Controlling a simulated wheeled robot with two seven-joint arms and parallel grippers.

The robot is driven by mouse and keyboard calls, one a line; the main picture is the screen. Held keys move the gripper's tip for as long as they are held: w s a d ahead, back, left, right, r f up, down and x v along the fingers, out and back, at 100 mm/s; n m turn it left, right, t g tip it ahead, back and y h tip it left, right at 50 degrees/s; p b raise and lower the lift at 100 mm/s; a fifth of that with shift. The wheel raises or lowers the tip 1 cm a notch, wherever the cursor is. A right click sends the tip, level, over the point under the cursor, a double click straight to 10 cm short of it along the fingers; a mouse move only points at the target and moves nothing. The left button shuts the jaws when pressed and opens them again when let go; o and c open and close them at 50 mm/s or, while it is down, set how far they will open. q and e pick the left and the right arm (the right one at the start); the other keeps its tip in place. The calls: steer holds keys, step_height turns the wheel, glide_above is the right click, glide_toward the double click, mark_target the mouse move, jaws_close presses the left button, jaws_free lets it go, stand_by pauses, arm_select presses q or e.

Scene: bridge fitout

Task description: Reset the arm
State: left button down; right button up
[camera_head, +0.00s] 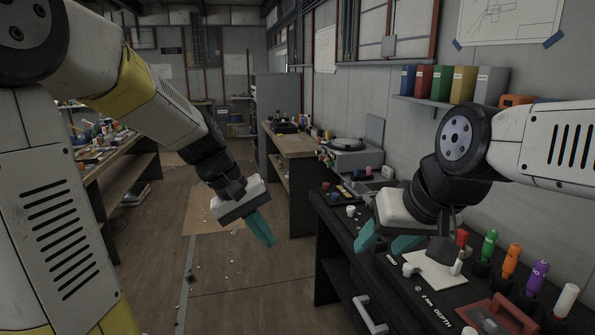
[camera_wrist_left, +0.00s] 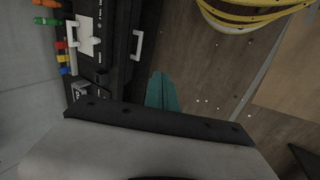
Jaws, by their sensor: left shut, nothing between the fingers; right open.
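My left gripper (camera_head: 262,230) hangs over the open floor left of the black console, its teal fingers together and empty. In the left wrist view its teal fingers (camera_wrist_left: 161,92) show as one closed pair above the floor. My right gripper (camera_head: 385,243) is over the black console (camera_head: 338,215), its teal fingers spread apart. A white plate (camera_head: 436,272) lies on the console just below and right of it. I cannot tell if the right fingers touch anything.
Colored upright handles, including a green one (camera_head: 489,245) and a purple one (camera_head: 537,277), stand along the console's right side. A red-brown piece (camera_head: 500,312) is near its front. A wooden bench (camera_head: 290,143) stands behind. The floor (camera_head: 225,275) between the benches is mostly clear, with small scraps.

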arm_select(q)
steer(key=s+a+r+m+t+y, duration=0.3)
steer(key=s+a+r, duration=0.3)
steer(key=s, duration=0.6)
steer(key=shift+a+r+t, duration=0.25)
steer(key=shift+a+t, duration=0.45)
steer(key=shift+t, duration=0.2)
